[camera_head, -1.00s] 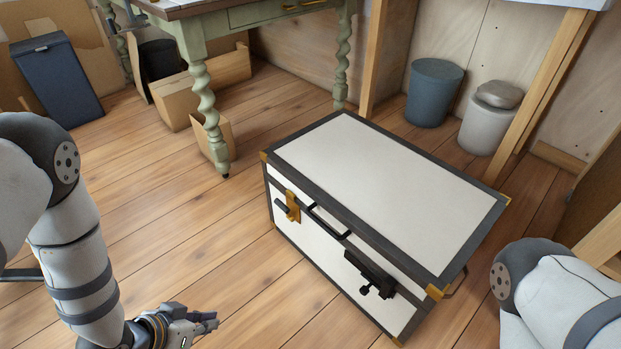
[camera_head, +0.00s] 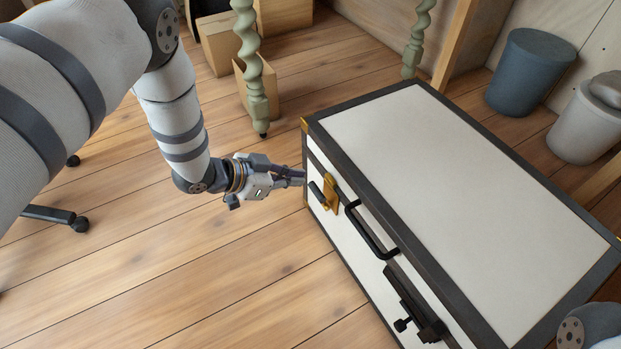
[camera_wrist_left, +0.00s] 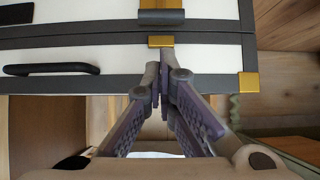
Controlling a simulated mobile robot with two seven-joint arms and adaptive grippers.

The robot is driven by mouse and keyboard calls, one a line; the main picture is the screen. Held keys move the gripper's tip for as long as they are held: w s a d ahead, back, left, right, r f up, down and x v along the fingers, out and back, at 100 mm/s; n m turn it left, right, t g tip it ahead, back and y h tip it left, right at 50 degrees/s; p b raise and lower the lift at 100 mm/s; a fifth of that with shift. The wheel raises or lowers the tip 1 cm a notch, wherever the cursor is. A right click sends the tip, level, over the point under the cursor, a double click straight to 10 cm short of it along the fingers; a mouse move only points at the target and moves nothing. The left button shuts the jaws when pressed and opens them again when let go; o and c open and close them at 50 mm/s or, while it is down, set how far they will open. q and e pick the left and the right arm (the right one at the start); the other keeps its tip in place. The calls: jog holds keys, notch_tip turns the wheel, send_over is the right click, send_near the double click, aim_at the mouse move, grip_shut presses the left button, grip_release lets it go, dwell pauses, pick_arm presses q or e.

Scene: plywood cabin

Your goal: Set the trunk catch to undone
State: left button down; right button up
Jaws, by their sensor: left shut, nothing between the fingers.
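The trunk (camera_head: 470,190) is a white box with dark edging and brass corners, its lid closed. The catch (camera_head: 331,194) on its front face, left of the black carry handle (camera_head: 370,230), has a brass plate and a dark lever. In the left wrist view, the catch's brass part (camera_wrist_left: 160,41) sits just beyond the fingertips, with a dark grey piece (camera_wrist_left: 160,17) above it. My left gripper (camera_head: 303,177) is shut and empty, close to the trunk's front left edge beside the catch. I cannot tell whether it touches. My right gripper is out of view.
A dark fitting with a knob (camera_head: 415,310) is on the trunk's front, right of the handle. A green table leg (camera_head: 250,70) and a cardboard box (camera_head: 222,42) stand behind. A blue bin (camera_head: 530,70) and a grey bin (camera_head: 585,125) are at the right. Floor in front is clear.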

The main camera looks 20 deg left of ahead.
aim_at(321, 199)
pick_arm(q)
jog(key=b+x, duration=0.3)
jog(key=x, duration=0.5)
jog(key=shift+a+f, duration=0.1)
jog(key=shift+f, duration=0.15)
jog(key=shift+w+d+f+b, duration=0.1)
jog(key=shift+w+d+b, duration=0.2)
jog(key=shift+w, duration=0.05)
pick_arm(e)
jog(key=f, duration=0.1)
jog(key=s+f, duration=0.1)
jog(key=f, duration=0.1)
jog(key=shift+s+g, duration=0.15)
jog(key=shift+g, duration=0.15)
pick_arm(q)
jog(key=shift+s, duration=0.1)
jog(key=shift+s+a+f+t, duration=0.1)
jog(key=shift+s+a+t, duration=0.2)
jog(key=shift+a, duration=0.05)
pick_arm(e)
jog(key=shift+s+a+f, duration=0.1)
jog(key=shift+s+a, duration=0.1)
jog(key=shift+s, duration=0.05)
